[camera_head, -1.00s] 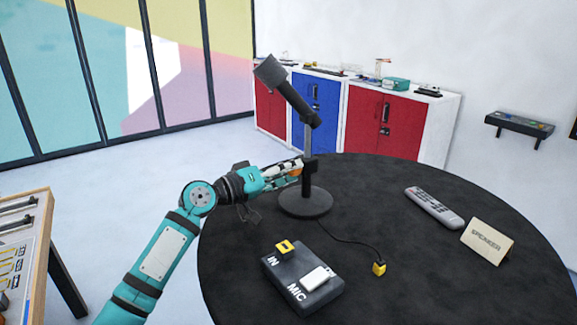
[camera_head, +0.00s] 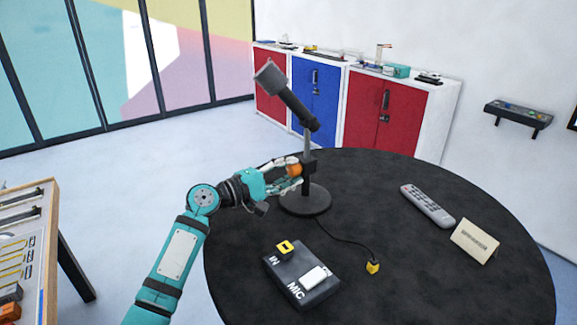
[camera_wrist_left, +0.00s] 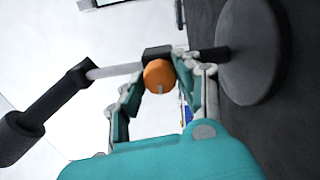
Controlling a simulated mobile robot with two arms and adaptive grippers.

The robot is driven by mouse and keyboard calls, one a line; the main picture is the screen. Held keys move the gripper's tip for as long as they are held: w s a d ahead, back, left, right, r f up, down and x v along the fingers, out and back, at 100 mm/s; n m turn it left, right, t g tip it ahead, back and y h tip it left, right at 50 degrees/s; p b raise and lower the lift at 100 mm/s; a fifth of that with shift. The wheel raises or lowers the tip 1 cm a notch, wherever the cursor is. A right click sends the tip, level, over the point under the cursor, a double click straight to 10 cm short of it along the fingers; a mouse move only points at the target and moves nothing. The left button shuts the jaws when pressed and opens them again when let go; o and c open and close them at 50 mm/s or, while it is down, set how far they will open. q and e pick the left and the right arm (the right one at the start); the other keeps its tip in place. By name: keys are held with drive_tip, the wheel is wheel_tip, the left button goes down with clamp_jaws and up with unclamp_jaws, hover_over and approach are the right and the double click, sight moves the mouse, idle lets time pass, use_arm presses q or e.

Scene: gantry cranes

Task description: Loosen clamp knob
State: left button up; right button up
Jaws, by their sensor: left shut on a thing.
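A black microphone (camera_head: 287,97) stands on a round black base (camera_head: 305,199) on the table, its head tilted up to the left. A black clamp (camera_head: 308,165) sits on its grey pole, with an orange clamp knob (camera_head: 294,170) on the side facing my left gripper. My left gripper (camera_head: 292,178) is shut on the knob. In the left wrist view the orange knob (camera_wrist_left: 159,74) lies between the teal fingers (camera_wrist_left: 154,88), with the clamp (camera_wrist_left: 158,53) just behind it. My right gripper is not in view.
On the black round table (camera_head: 420,270) are a MIC/IN box (camera_head: 300,275), a yellow plug (camera_head: 373,266) on a cable, a grey remote (camera_head: 427,207) and a small sign (camera_head: 475,241). Cabinets (camera_head: 350,100) stand behind. A workbench (camera_head: 30,240) is at the left.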

use_arm(q)
drive_tip(key=shift+f+n, duration=0.1)
drive_tip(key=shift+n, duration=0.4)
drive_tip(key=o, duration=1.1)
drive_tip(key=shift+a, duration=0.1)
drive_tip(key=shift+o, duration=0.2)
drive_tip(key=v, duration=1.2)
